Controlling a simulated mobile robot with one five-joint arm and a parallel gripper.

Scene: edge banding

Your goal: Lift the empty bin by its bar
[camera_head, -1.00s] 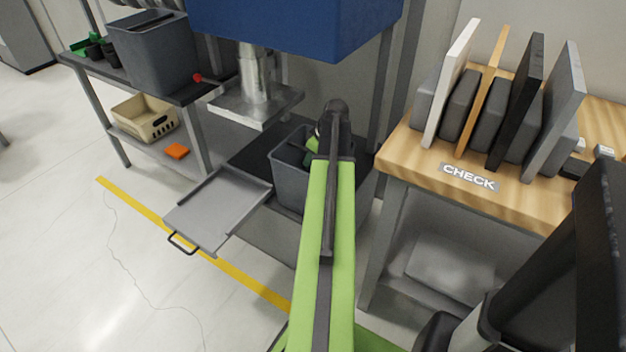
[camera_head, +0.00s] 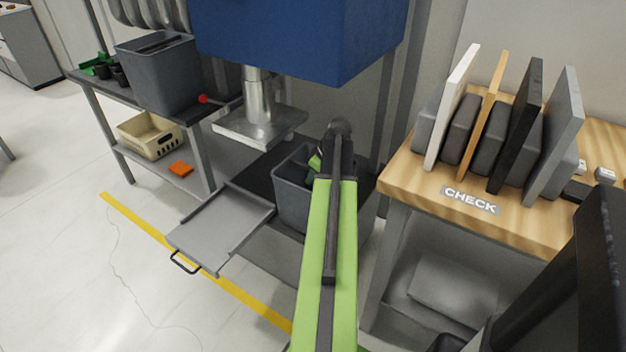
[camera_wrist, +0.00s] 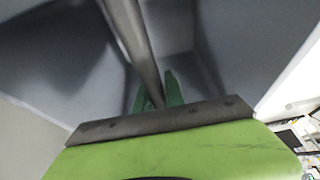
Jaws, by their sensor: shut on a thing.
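A dark grey bin (camera_head: 293,205) stands under the blue machine, on or just above a dark shelf; I cannot tell if it touches. My gripper (camera_head: 316,163) reaches into its open top, and the arm hides its right side. In the wrist view, the green fingers of my gripper (camera_wrist: 157,90) are shut on the bin's dark bar (camera_wrist: 132,35). The bar runs across the opening. The bin's grey inner walls (camera_wrist: 225,40) show around it, and I see nothing lying inside.
A grey pull-out tray (camera_head: 222,225) with a handle juts out left of the bin. A wooden bench (camera_head: 410,175) with upright panels stands close on the right. The blue machine (camera_head: 290,35) hangs above. Another grey bin (camera_head: 165,80) stands on the left rack. The floor at front left is clear.

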